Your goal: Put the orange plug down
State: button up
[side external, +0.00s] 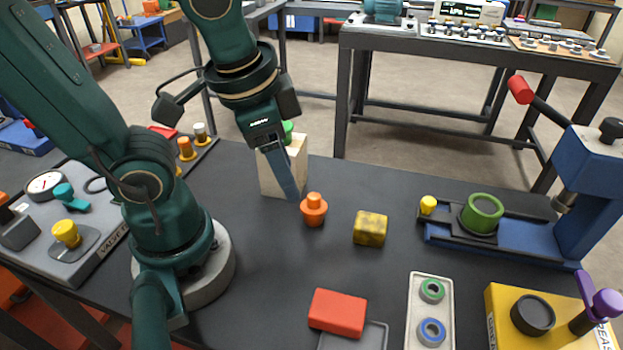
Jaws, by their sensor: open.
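The orange plug (313,210) stands upright on the dark bench top (265,270), left of a yellow block. My gripper (296,198) points down just behind and left of the plug, its fingertip close to the plug's top. From this side the fingers overlap, and I cannot tell whether they touch the plug. The gripper is open. A pale wooden block (268,182) with a green top piece stands behind the gripper and is partly hidden by it.
A yellow speckled block (370,228) sits right of the plug. In front are a red block (337,312) and a tray (417,315) with green and blue rings. A blue press (590,175) stands at right, a valve panel (60,240) at left. The bench between is clear.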

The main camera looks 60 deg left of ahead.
jog(key=shift+a+r+n+t+h, duration=0.1)
jog(key=shift+r+n+t+h, duration=0.1)
jog(key=shift+n+t, duration=0.35)
jog(key=shift+a+r+n+t+h, duration=0.1)
jog(key=shift+r+n+t, duration=0.2)
jog(key=shift+n, duration=0.35)
jog(key=shift+o, duration=0.6)
jog(key=shift+n+t, duration=0.25)
jog(key=shift+n, duration=0.05)
jog(key=shift+o, duration=1.2)
jog(key=shift+w, duration=0.1)
